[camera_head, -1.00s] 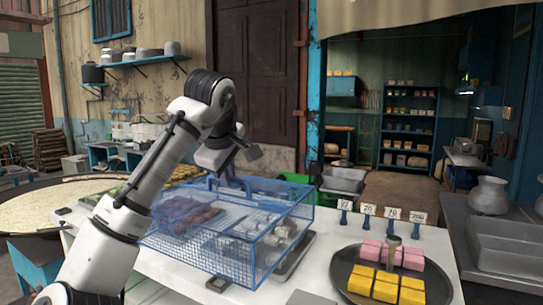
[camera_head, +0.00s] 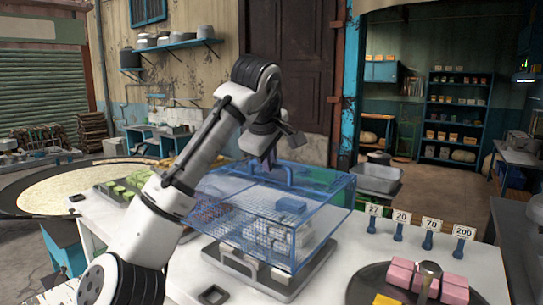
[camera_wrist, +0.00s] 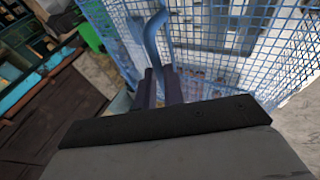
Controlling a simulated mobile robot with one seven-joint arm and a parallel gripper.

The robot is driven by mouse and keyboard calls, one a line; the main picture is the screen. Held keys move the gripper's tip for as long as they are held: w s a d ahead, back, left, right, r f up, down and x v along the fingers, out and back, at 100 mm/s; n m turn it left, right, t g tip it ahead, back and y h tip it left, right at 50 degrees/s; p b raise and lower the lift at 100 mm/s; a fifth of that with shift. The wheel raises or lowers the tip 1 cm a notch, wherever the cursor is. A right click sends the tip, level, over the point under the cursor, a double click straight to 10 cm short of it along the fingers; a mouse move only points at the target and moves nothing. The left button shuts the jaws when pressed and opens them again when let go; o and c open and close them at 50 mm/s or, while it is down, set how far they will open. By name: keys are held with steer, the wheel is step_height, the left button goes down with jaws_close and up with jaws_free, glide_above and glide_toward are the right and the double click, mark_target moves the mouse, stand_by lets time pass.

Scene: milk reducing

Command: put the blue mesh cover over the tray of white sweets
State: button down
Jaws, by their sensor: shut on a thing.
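The blue mesh cover (camera_head: 250,210) is a box-shaped cage with a handle on top. My gripper (camera_head: 266,164) is shut on its handle; in the wrist view the fingers (camera_wrist: 160,86) close on the blue handle (camera_wrist: 152,40). The tray of white sweets (camera_head: 256,266) is under the cover's front part, seen through the mesh, and its front edge sticks out. Whether the cover touches the table or the tray, I cannot tell. Dark brown sweets (camera_head: 212,214) show through the mesh on the left.
A tray of green sweets (camera_head: 125,187) lies to the left, near a large round pan (camera_head: 60,188). Several number signs (camera_head: 432,228) and a dark round plate of pink sweets (camera_head: 430,277) are on the right. A small dark item (camera_head: 213,295) lies at the table's front.

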step_height(320, 180, down, 10)
steer(key=b, duration=0.6)
steer(key=shift+r+b, duration=0.15)
steer(key=shift+b, duration=0.25)
steer(key=shift+f, duration=0.25)
steer(key=c, duration=1.4)
jaws_free()
steer(key=shift+c, duration=0.2)
